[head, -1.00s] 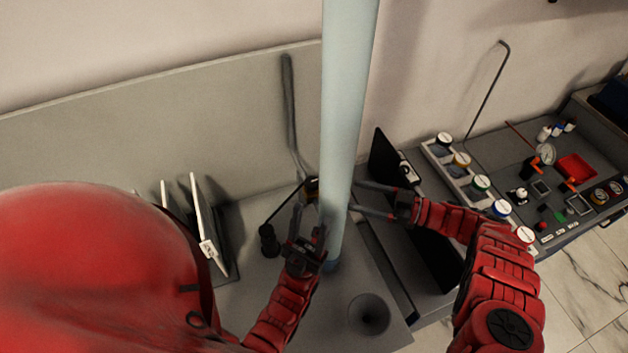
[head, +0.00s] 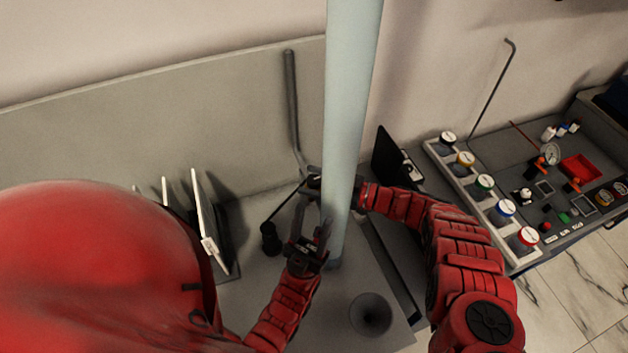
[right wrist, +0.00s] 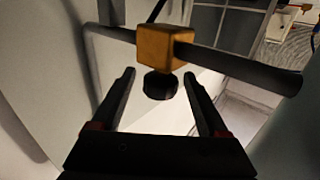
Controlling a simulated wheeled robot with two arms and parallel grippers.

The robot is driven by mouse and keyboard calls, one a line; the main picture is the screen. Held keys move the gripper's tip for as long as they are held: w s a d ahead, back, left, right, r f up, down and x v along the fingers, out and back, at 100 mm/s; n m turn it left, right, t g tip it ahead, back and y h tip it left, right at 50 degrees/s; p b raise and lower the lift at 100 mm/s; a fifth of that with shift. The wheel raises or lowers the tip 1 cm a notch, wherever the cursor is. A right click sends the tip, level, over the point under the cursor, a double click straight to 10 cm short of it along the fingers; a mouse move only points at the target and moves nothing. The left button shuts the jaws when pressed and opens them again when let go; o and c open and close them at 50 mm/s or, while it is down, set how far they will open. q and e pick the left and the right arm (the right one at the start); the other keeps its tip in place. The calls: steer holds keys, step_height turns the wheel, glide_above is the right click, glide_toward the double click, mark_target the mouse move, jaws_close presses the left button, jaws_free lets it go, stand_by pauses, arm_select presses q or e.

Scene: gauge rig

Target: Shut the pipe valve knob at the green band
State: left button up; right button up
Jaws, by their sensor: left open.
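In the right wrist view an orange valve block (right wrist: 163,46) sits on a dark horizontal pipe (right wrist: 240,68). A black round knob (right wrist: 160,85) sticks out of it toward the camera. My right gripper (right wrist: 160,76) is open, with one finger on each side of the knob and visible gaps between. In the head view the pale blue column hides most of my right gripper and the valve. My left gripper (head: 312,225) is open and empty, low and left of the column. I cannot make out a green band on the valve.
The tall pale blue column (head: 349,110) stands in front of the valve. White plates (head: 211,225) stand at left. A rack of jars with coloured lids (head: 484,182) and a gauge panel are at right.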

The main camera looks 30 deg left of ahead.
jaws_close()
steer(key=m+t+p, duration=0.1)
steer(key=p, duration=0.2)
steer(key=shift+r+t, duration=0.3)
steer(key=shift+r, duration=0.05)
steer(key=shift+f+t+p, duration=0.25)
steer(key=shift+t+p, duration=0.05)
steer(key=shift+p, duration=0.3)
steer(key=shift+f+m, duration=0.15)
steer(key=shift+m, duration=0.15)
steer(key=shift+o, duration=0.2)
jaws_free()
steer(key=d+b, duration=0.5)
steer(key=d, duration=1.2)
steer(key=shift+w+d, duration=0.2)
steer(key=shift+w, duration=0.15)
